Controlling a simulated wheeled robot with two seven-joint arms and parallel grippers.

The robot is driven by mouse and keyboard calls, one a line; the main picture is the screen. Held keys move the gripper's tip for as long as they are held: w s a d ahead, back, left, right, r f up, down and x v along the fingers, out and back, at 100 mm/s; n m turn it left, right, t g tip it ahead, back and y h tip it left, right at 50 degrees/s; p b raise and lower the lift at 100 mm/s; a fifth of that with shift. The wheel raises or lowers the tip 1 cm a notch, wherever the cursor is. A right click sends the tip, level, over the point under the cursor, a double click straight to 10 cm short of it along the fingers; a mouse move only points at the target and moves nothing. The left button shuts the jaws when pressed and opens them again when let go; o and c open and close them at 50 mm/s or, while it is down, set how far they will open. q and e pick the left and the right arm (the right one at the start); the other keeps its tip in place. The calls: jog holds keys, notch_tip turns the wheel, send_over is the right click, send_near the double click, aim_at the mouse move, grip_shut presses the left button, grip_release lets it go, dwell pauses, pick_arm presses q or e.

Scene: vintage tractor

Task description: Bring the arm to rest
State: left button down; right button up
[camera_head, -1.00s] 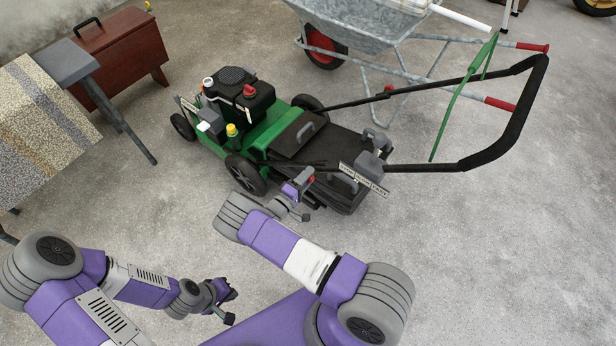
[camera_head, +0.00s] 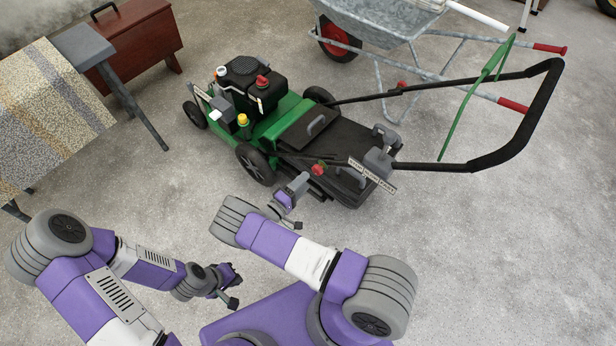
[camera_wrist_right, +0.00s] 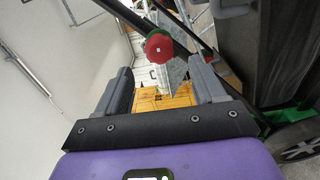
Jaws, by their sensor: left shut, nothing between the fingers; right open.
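My left gripper (camera_head: 234,290) is shut and empty, low over the floor at the lower left of the head view, apart from other things. My right gripper (camera_head: 299,184) is beside the rear of the green and black lawn mower (camera_head: 285,128), partly hidden by its own wrist. In the right wrist view my right gripper (camera_wrist_right: 165,92) has its two grey fingers spread with nothing held. A red knob (camera_wrist_right: 158,47) shows beyond and between these fingers, apart from them. The knob also shows on the mower in the head view (camera_head: 318,170).
The mower's black handle (camera_head: 520,135) reaches out to the right. A wheelbarrow (camera_head: 385,30) stands behind it. A cloth-covered bench (camera_head: 85,45) and a brown wooden box (camera_head: 135,42) are at the upper left. The concrete floor at lower right is clear.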

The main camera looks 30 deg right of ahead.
jog(key=shift+s, duration=0.1)
dwell(0.5)
jog(key=s+d+f+m+g+y+p, duration=0.1)
jog(key=s+d+f+g+y, duration=0.15)
jog(key=s+g, duration=0.35)
jog(key=s+d+f+m+g+y+p, duration=0.1)
jog(key=s+f+g+y, duration=0.25)
jog(key=s, duration=0.45)
jog(key=s+a+m+g+y+p, duration=0.15)
jog(key=s+a+g+y, duration=0.25)
jog(key=s+a+y, duration=0.4)
jog(key=s+a+r+m+t+y+p, duration=0.1)
jog(key=s+a+r+t+y+p, duration=0.1)
jog(key=a+r+y, duration=0.3)
jog(key=w+a+r+m+t+y+p, duration=0.1)
jog(key=w+r+t, duration=0.3)
jog(key=r, duration=0.4)
jog(key=shift+w+a+m+t+y+p, duration=0.4)
jog(key=shift+a+m+t+p, duration=0.15)
jog(key=shift+a+m, duration=0.2)
